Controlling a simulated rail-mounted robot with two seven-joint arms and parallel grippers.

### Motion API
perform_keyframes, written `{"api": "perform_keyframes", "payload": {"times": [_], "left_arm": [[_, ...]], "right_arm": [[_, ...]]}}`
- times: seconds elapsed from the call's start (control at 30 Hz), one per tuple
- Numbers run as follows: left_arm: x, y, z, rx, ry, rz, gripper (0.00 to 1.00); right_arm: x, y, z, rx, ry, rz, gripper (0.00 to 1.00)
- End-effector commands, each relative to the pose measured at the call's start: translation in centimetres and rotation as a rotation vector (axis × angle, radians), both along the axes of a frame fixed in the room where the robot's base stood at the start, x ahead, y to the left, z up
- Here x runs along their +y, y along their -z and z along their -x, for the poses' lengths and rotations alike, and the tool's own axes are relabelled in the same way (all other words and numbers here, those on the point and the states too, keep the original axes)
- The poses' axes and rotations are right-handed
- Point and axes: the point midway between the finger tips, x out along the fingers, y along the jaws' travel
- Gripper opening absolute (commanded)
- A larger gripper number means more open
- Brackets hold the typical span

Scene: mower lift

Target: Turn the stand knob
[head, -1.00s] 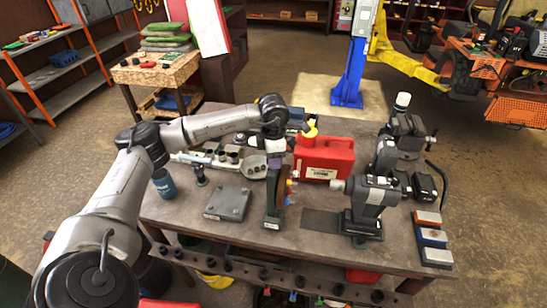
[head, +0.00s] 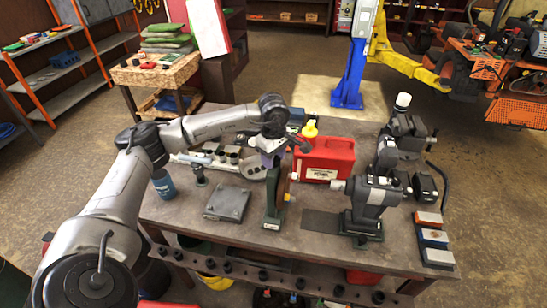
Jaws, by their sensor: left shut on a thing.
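A dark green upright stand (head: 273,205) is on the workbench, left of the red can. My left gripper (head: 272,157) comes down from above onto the top of this stand and is shut there. The knob is hidden by the gripper or too small to make out, so I take the gripped part to be the knob. A small reddish and white part (head: 288,190) shows on the right side of the stand. My right gripper is not in view.
A red can (head: 325,158) with a yellow cap stands close right of the gripper. A flat grey plate (head: 227,204) lies left of the stand. A dark grey machine (head: 372,200) stands at the right. Coloured blocks (head: 432,238) lie at the right edge of the workbench (head: 320,262).

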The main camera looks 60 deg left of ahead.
Motion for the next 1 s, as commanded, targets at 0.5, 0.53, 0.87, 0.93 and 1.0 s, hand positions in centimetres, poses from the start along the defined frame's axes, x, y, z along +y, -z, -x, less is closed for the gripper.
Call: {"api": "perform_keyframes", "payload": {"times": [0.5, 0.53, 0.87, 0.93, 1.0], "left_arm": [[-0.02, -0.14, 0.0, -0.001, 0.227, 0.001, 0.2], [-0.03, -0.14, 0.0, -0.001, 0.232, 0.001, 0.2], [-0.03, -0.15, -0.01, -0.001, 0.248, 0.001, 0.2], [-0.03, -0.15, -0.01, -0.002, 0.247, 0.002, 0.2], [-0.03, -0.15, -0.01, -0.002, 0.247, 0.002, 0.2]], "right_arm": [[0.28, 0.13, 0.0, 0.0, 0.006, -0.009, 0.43], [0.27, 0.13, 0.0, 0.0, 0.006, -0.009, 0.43], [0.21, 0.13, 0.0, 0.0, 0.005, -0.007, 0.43], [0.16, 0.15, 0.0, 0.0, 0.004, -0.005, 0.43], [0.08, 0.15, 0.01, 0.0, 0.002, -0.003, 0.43]]}}
